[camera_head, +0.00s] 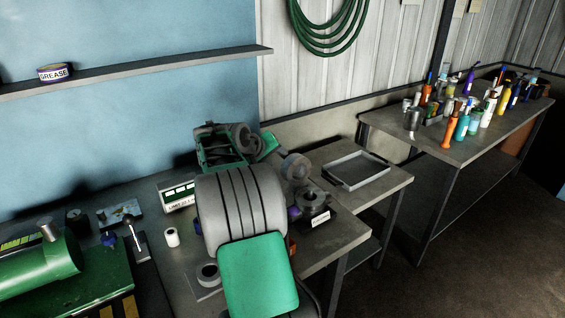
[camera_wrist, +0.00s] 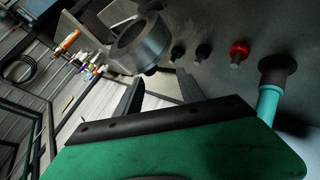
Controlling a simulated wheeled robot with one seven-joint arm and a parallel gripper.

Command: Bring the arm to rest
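My gripper (camera_wrist: 160,88) shows in the wrist view with its two dark fingers spread apart. I see nothing held between them. Its green body fills the bottom of that view. A grey metal ring (camera_wrist: 133,48) lies just beyond the fingertips in the picture; I cannot tell how far off it is. In the head view my arm, grey ribbed with a green cover, stands folded over the middle of the workbench (camera_head: 340,238). It hides part of the bench, and I cannot make out the fingers there.
A green cylindrical machine (camera_head: 40,262) is at lower left. A small white roll (camera_head: 172,237) and a labelled black holder (camera_head: 316,216) flank the arm. A shallow tray (camera_head: 357,170) sits to the right. Many bottles crowd the far table (camera_head: 470,150). A grease tin (camera_head: 54,72) stands on the shelf.

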